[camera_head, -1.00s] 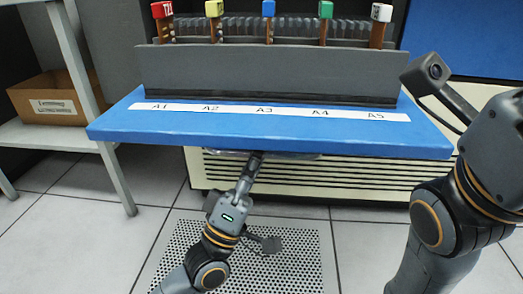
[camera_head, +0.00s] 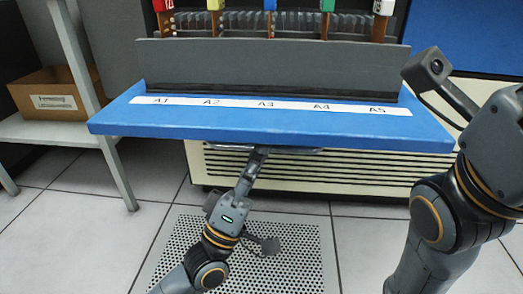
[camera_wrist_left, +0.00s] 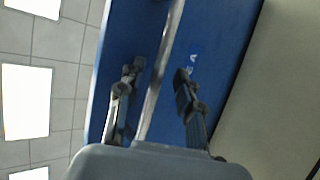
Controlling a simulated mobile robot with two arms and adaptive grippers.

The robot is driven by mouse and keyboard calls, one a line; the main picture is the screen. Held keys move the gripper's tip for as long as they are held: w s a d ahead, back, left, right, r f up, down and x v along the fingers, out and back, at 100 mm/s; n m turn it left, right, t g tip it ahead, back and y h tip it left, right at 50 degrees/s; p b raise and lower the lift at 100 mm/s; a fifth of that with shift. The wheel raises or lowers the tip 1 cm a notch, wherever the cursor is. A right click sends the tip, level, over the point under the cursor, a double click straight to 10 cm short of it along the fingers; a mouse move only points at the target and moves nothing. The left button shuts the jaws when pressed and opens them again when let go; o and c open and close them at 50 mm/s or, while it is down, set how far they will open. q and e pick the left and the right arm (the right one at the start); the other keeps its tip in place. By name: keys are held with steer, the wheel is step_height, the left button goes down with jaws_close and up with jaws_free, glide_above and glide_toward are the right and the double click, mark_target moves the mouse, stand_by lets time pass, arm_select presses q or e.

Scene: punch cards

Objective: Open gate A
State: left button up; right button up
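A silver bar handle (camera_wrist_left: 171,32) runs along the blue underside of the shelf in the left wrist view. A small blue label (camera_wrist_left: 193,58) beside it is partly hidden by a finger; its end seems to read "A". In the head view a sliver of the handle (camera_head: 296,150) shows below the blue shelf's front edge. My left gripper (camera_wrist_left: 157,75) is open, with one finger on each side of the handle and gaps left. Its tips are hidden under the shelf in the head view. My right arm stands at the right; its gripper is not visible.
The blue shelf (camera_head: 270,123) bears a strip (camera_head: 265,104) labelled A1 to A5. A grey upright panel (camera_head: 270,68) stands behind it, before rows of cards with coloured blocks. A cardboard box (camera_head: 50,93) is on a shelf at left.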

arm_select(q)
steer(key=v, duration=1.1)
steer(key=shift+f, duration=0.3)
steer(key=shift+s+a, duration=0.1)
